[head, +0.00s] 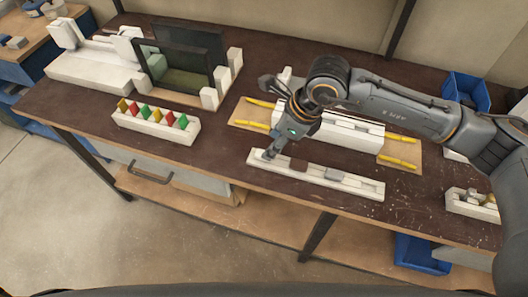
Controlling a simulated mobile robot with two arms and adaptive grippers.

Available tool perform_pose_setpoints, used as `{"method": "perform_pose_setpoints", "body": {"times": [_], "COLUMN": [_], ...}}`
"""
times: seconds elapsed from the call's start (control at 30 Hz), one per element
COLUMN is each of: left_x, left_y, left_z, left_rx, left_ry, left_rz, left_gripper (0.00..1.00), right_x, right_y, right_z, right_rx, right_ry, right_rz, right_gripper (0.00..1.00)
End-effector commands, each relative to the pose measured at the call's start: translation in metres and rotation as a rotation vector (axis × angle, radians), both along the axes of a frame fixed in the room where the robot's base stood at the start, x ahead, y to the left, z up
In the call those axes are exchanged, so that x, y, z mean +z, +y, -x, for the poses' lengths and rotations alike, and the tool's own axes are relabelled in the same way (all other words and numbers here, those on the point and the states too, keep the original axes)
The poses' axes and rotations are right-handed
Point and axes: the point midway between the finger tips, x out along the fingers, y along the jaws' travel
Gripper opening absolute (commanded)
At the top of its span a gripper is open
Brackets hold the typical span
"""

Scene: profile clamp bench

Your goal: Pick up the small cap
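A long white holder (312,186) lies near the front edge of the bench. A small brown block (299,165) and a small grey piece (333,175) sit in it. I cannot tell which small part is the cap. My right gripper (269,154) points down at the left end of this holder, left of the brown block. Its fingertips are small and partly hidden, so I cannot tell whether it is open or holds anything. My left gripper is not in view.
Behind the holder, a white profile (350,132) lies on a wooden board with yellow strips (398,164). A white rack (155,123) with several coloured clips stands at left. A small white box (470,207) with metal parts is at right. A blue bin (466,90) stands behind.

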Motion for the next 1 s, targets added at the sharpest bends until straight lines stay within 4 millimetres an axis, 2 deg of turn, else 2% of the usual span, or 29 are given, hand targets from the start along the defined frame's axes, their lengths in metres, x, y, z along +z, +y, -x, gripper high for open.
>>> {"method": "perform_pose_setpoints", "body": {"times": [0.17,0.33,0.5,0.77,0.97,1.0], "left_x": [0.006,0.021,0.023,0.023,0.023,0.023], "left_y": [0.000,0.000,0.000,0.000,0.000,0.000], "left_z": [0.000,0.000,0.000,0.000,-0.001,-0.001], "left_rx": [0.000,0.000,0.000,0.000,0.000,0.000], "left_ry": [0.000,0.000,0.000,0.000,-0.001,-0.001], "left_rz": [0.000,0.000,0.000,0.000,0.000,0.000], "left_gripper": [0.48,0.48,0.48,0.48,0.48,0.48], "right_x": [-0.010,-0.032,-0.052,-0.055,-0.055,-0.055], "right_y": [0.004,0.010,0.017,0.018,0.018,0.018], "right_z": [-0.002,-0.006,-0.009,-0.010,-0.010,-0.010], "right_rx": [0.000,0.001,0.002,0.001,0.001,0.001], "right_ry": [0.001,0.004,0.001,-0.001,-0.001,-0.001], "right_rz": [0.001,0.001,0.000,-0.001,-0.001,-0.001], "right_gripper": [0.50,0.50,0.50,0.50,0.11,0.11]}}
